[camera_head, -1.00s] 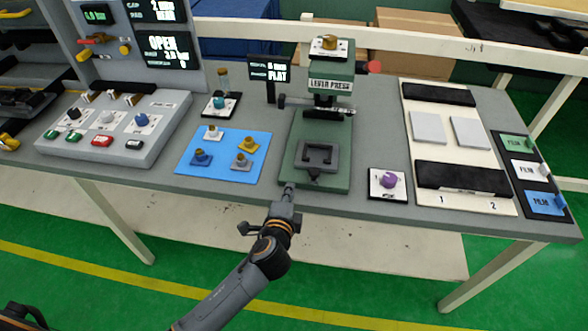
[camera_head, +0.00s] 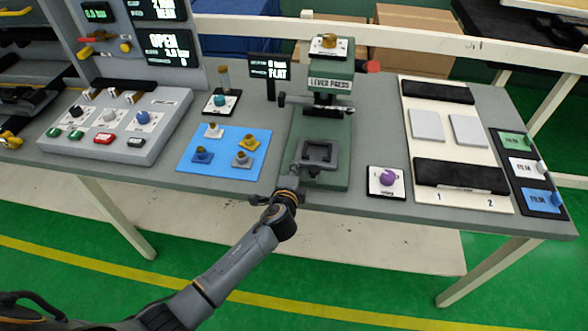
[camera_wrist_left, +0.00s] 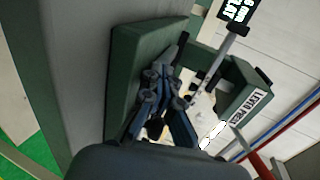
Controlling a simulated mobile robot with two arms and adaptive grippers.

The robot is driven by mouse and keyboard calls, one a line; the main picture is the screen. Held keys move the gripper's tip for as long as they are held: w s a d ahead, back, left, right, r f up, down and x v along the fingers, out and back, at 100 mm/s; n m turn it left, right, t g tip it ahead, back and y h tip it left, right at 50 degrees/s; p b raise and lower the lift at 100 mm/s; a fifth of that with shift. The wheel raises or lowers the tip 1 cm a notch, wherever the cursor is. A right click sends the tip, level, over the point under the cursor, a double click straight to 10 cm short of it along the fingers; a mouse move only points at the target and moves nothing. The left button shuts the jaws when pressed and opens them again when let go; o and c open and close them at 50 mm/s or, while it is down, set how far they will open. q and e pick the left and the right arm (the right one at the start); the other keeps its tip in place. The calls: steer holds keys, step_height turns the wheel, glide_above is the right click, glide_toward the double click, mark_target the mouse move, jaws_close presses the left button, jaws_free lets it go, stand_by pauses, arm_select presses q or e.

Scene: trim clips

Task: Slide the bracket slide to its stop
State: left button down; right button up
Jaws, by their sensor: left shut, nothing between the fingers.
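The bracket slide (camera_head: 333,153) is a dark grey square frame with an open middle. It lies on the front of the green base (camera_head: 338,184) of the lever press (camera_head: 330,84). My left gripper (camera_head: 298,166) is shut and empty at the front left corner of the slide. The head view does not show clearly whether it touches the slide. In the left wrist view, the closed fingers (camera_wrist_left: 166,88) are over the green base (camera_wrist_left: 140,50), and the slide is not clearly visible. My right gripper is not in view.
A blue mat (camera_head: 228,164) with several small knobbed parts lies left of the press. A purple knob on a white plate (camera_head: 387,181) stands to its right. A control box (camera_head: 120,128) and a white board with pads (camera_head: 455,182) are farther out.

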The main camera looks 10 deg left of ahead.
mark_target(301, 140)
arm_select(q)
steer(key=w+b, duration=0.1)
steer(key=w, duration=0.2)
steer(key=w+b, duration=0.2)
steer(key=w, duration=0.2)
steer(key=w+b, duration=0.2)
steer(key=w, duration=0.2)
steer(key=shift+w+a+f, duration=0.15)
steer(key=shift+w+f, duration=0.1)
steer(key=shift+w+r+b, duration=0.1)
steer(key=shift+w+b, duration=0.2)
steer(key=shift+w, duration=0.1)
steer(key=shift+w+r, duration=0.1)
steer(key=shift+r, duration=0.2)
